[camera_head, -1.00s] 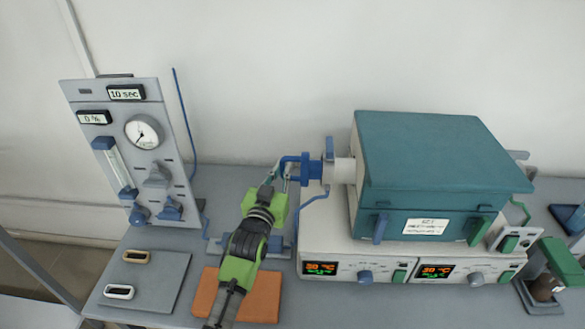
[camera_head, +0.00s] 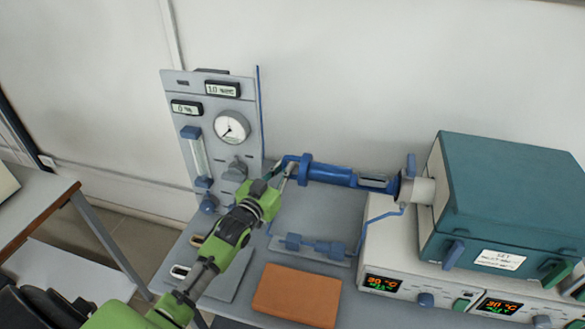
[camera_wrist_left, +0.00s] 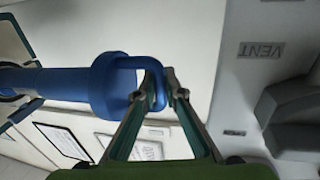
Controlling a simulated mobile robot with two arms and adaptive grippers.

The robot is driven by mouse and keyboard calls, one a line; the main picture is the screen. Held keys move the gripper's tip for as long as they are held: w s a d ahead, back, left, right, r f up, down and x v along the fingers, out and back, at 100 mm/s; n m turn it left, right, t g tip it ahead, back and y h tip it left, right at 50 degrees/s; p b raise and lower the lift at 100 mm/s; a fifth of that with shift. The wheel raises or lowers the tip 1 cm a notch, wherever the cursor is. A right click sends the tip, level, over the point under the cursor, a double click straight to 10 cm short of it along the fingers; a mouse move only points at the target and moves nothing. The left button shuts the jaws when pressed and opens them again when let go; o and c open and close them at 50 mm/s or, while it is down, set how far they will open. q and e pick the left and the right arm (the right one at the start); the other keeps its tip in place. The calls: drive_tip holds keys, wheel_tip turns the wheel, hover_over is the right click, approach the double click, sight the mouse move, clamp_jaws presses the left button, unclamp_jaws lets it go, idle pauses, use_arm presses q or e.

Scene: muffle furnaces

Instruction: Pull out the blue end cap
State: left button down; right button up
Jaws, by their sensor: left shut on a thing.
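The blue end cap (camera_head: 304,169) has a round flange, a loop handle and a long blue body with a cut-out. It stretches left from the white tube end (camera_head: 418,190) of the teal furnace (camera_head: 505,200), and its far end is still at the tube mouth. My left gripper (camera_head: 282,174) is shut on the loop handle at the cap's left end. In the left wrist view the fingertips (camera_wrist_left: 160,85) close around the blue handle, with the flange of the end cap (camera_wrist_left: 110,85) to the left. My right gripper is not in view.
A grey gas panel (camera_head: 215,130) with a gauge stands behind and left of my gripper. An orange pad (camera_head: 297,294) lies on the bench below. Blue fittings (camera_head: 315,246) and a thin blue tube lie under the cap. A control unit (camera_head: 400,265) supports the furnace.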

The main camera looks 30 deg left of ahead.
use_arm(q)
drive_tip(key=shift+a, duration=0.2)
drive_tip(key=c, duration=2.1)
unclamp_jaws()
drive_tip(key=shift+d, duration=0.1)
drive_tip(key=shift+s, duration=0.1)
drive_tip(key=s, duration=1.2)
drive_tip(key=shift+w, duration=0.1)
